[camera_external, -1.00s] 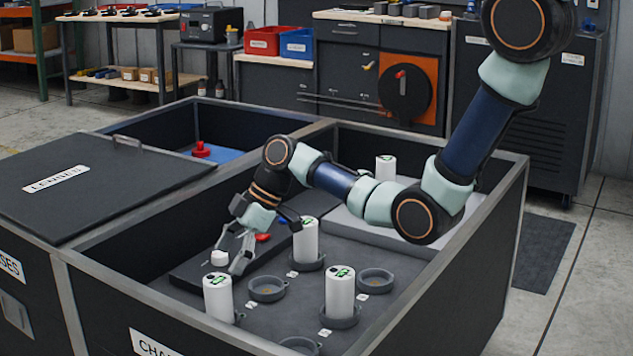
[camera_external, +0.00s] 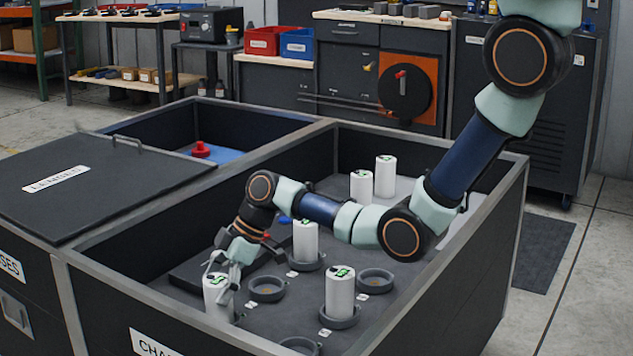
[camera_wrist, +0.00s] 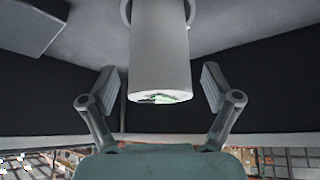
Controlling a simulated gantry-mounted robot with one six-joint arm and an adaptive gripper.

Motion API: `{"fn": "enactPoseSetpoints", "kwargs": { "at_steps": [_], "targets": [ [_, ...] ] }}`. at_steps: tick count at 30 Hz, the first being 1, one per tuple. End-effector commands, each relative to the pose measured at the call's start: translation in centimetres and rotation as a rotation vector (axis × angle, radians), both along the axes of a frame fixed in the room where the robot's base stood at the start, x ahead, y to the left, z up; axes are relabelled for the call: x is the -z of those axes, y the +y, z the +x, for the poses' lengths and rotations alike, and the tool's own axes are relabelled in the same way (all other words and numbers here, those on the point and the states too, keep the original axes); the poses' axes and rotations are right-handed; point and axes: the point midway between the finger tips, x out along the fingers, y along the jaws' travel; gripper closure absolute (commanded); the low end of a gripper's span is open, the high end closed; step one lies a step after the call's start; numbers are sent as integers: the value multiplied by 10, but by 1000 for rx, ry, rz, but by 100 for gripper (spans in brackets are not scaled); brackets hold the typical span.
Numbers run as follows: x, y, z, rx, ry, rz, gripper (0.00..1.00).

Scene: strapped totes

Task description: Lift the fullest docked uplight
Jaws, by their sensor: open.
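Three white cylindrical uplights with green marks on top stand in grey ring docks: one at front left (camera_external: 214,300), one in the middle (camera_external: 305,242), one at front right (camera_external: 340,295). The marks are too small to compare. My gripper (camera_external: 226,277) is at the top of the front-left uplight, pointing down and partly hiding it. In the wrist view, an uplight (camera_wrist: 160,50) lies between the two spread fingers of my gripper (camera_wrist: 157,82), with gaps visible on both sides.
Empty ring docks (camera_external: 267,289) (camera_external: 375,281) sit between the uplights. Two more white uplights (camera_external: 361,186) (camera_external: 385,177) stand on the pale rear area. Tote walls (camera_external: 420,275) surround the area.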

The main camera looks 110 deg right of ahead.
Motion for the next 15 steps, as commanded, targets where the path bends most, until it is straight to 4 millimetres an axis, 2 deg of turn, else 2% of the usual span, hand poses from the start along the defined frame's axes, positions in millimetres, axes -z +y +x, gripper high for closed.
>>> {"fn": "enactPoseSetpoints", "kwargs": {
  "at_steps": [2, 15],
  "targets": [
    [-1, 0, 0, 0, 0, 0, 13],
    [-1, 0, 0, 0, 0, 0, 87]
  ]
}}
